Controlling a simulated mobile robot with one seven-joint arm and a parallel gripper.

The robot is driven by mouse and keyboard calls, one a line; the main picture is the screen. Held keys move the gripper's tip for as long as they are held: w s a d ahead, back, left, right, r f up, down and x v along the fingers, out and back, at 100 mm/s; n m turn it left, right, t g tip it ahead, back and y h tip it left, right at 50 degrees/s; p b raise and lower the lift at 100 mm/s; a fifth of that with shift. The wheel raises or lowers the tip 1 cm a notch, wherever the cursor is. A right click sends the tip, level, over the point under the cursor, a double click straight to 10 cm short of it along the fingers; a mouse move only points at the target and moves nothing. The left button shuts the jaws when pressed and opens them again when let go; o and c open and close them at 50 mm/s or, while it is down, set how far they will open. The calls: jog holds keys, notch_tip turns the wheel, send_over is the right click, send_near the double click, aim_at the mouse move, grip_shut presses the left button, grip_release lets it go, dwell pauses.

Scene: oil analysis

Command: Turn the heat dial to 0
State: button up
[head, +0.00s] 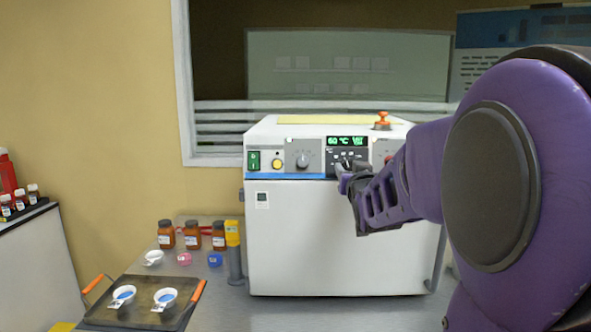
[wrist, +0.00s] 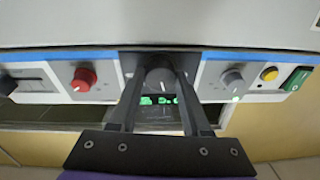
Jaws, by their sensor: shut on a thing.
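The white oven-like machine (head: 345,240) has a control panel with a green display (head: 347,141) that reads about 60 °C. My gripper (head: 346,174) is at the panel just below the display, its fingers shut on the dial there. In the wrist view, which is upside down, this grey dial (wrist: 160,80) sits between the two fingers. Its white pointer line is partly visible, but the scale around it is mostly hidden. In the head view my gripper covers most of that dial. Another grey dial (head: 303,159) is to its left.
A green switch (head: 254,160) and yellow button (head: 277,163) are at the panel's left. A red knob (wrist: 84,79) shows in the wrist view. An orange-topped object (head: 382,121) stands on the machine. Bottles and a tray (head: 140,315) with white dishes are at lower left.

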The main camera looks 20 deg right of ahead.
grip_shut()
jog(key=shift+n, duration=0.3)
jog(key=shift+n+y+b, duration=0.3)
jog(key=shift+n+b, duration=0.45)
jog(key=shift+n, duration=0.25)
jog(key=n+y, duration=0.1)
jog(key=n, duration=0.2)
jog(key=shift+r, duration=0.1)
jog(key=n+y, duration=0.1)
jog(key=n, duration=0.3)
jog(key=shift+d+r+p, duration=0.1)
jog(key=shift+p, duration=0.3)
jog(key=shift+n+g+p, duration=0.4)
jog(key=shift+n+p, duration=0.2)
jog(key=shift+n, duration=1.3)
jog(key=shift+y, duration=0.3)
